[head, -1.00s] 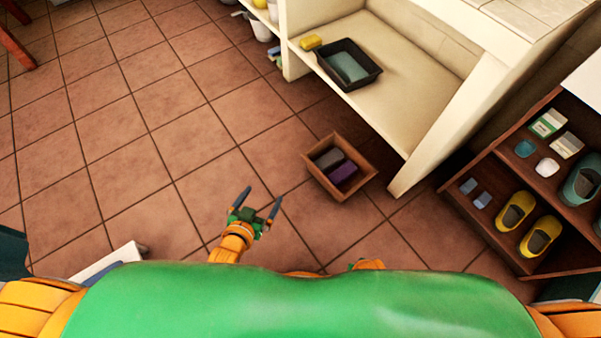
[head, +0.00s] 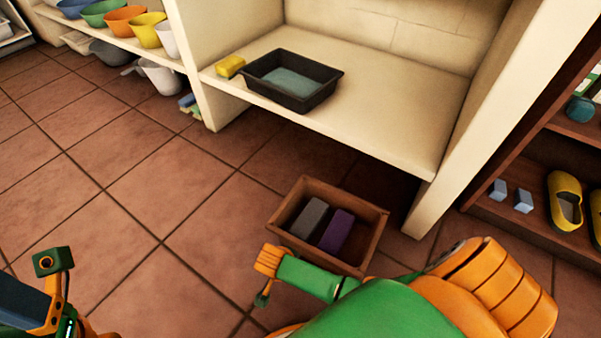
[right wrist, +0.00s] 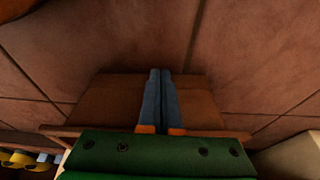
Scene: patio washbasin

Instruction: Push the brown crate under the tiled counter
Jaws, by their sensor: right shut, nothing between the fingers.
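The brown crate (head: 285,260) is an open box on the tiled floor, in front of the tiled counter's lower part (head: 390,140). A grey block and a purple block lie in it. In the right wrist view a side wall of the crate (right wrist: 100,105) fills the middle. My right gripper (right wrist: 160,71) is shut and empty, its two blue fingers together in front of that wall; I cannot tell whether they touch it. In the head view its arm reaches to the crate's near left corner. My left arm (head: 50,262) shows at the lower left; its fingers are not clear.
A black basin (head: 290,95) and a yellow sponge (head: 230,66) sit on the counter's low shelf. A cream leg (head: 455,160) stands right of the crate. A wooden rack with yellow shoes (head: 565,200) is farther right. The floor under the shelf looks clear.

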